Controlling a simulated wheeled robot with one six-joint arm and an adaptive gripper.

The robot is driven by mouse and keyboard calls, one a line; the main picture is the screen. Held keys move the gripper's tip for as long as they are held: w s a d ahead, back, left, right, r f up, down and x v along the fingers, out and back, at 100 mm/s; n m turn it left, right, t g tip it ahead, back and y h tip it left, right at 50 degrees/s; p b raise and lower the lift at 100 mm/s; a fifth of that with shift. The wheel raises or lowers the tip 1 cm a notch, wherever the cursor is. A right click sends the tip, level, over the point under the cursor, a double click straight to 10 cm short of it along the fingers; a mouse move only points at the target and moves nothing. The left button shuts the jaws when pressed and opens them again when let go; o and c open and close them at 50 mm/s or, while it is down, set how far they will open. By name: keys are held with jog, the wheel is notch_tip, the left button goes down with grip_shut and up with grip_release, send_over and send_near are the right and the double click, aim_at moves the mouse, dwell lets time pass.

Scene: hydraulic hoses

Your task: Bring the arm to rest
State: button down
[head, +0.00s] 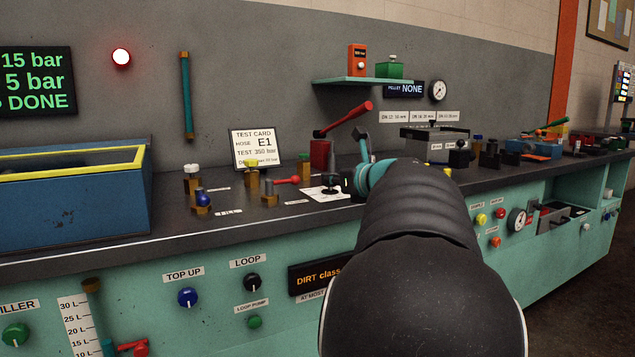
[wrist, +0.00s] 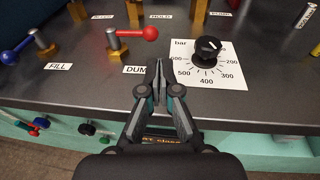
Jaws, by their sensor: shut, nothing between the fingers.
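My gripper (wrist: 158,85) shows in the wrist view with its fingertips together and nothing between them. It hangs over the dark bench top, just below the red lever (wrist: 132,34) and left of the black pressure knob (wrist: 207,48) on its dial card. Part of my teal and grey wrist shows beside the dial card (head: 325,193). I cannot tell the exact height of the fingertips above the bench.
A blue lever valve (head: 202,203), a test card (head: 255,148) and a tall red-handled pump lever (head: 345,118) stand on the bench. A blue bin (head: 75,215) with a yellow rim is at the left. A teal shelf (head: 360,80) juts from the wall. A red lamp (head: 121,56) glows.

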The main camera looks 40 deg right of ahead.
jog(key=shift+v, duration=1.85)
jog(key=shift+d, duration=0.15)
jog(key=w+a+r+m+h+p, duration=0.1)
jog(key=a+m+h, duration=0.1)
jog(key=a+m, duration=0.6)
jog(key=w+a+r+m+h+p, duration=0.1)
jog(key=w+a+m+h, duration=0.1)
jog(key=a+m, duration=0.65)
jog(key=s+a+f+m+g+y, duration=0.2)
jog(key=s+a+f+m, duration=0.4)
jog(key=f, duration=0.3)
jog(key=s+a+f+m+g+y+b, duration=0.1)
jog(key=s+a+f+m+g, duration=0.3)
jog(key=f, duration=0.6)
jog(key=s+a+f+m+g+y+b, duration=0.1)
jog(key=s+a+f+m+g, duration=0.3)
jog(key=s+a+f+m, duration=0.4)
jog(key=s+a+f+y, duration=0.1)
jog(key=s+a, duration=0.1)
jog(key=s, duration=0.2)
jog(key=shift+a+y, duration=0.3)
